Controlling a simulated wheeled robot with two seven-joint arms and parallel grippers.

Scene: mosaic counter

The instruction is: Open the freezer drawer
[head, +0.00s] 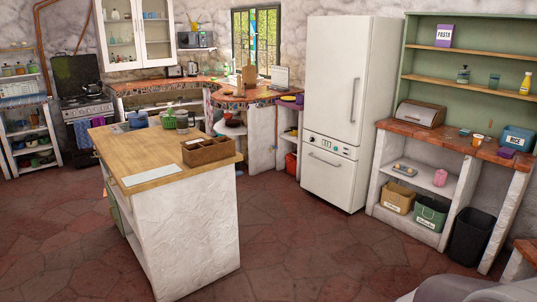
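A tall white fridge-freezer (333,80) stands against the back wall, right of the middle in the head view. Its upper door has a long vertical handle (354,100) on the right side and looks closed. Below a strip with knobs and a small dark display (325,144) is the freezer drawer (330,182). The drawer has a horizontal handle (324,160) near its top edge. Its front looks flush with the body, so it appears closed. Neither of my grippers shows in this view.
A wooden-topped white island (190,235) stands at the left front, with a brown box (208,149) on top. Shelves with a terracotta counter (455,142) and a dark bin (470,237) stand right of the fridge. Stone floor (310,245) before the fridge is clear.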

